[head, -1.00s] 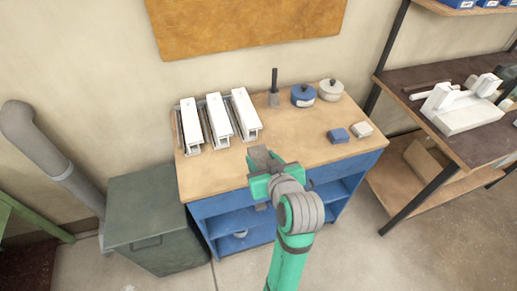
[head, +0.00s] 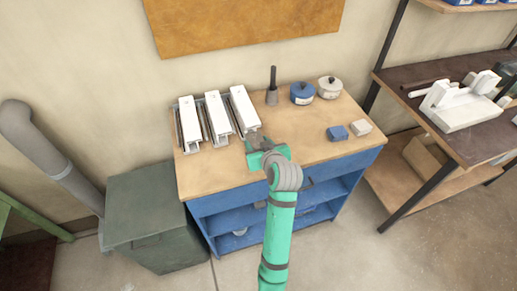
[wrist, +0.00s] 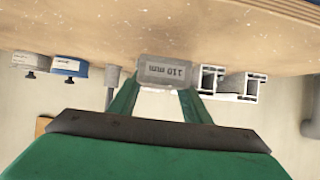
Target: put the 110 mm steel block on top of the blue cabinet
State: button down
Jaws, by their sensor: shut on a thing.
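My gripper (wrist: 158,98) is shut on a grey steel block (wrist: 165,72). The block's face reads "110 mm", upside down in the wrist view. In the head view my gripper (head: 258,146) and the block (head: 253,137) are over the wooden top of the blue cabinet (head: 230,223), near the front ends of the white profiles. I cannot tell whether the block touches the top. My gripper hides part of the block in the head view.
Several white profiles (head: 216,118) lie at the back left of the top. The front middle is clear.

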jog(key=shift+w+f, duration=0.15)
jog(key=shift+f, duration=1.55)
jog(key=shift+d+f, duration=0.1)
jog(key=shift+f, duration=0.05)
jog(key=c, duration=1)
grip_release()
jog(key=shift+f, duration=0.1)
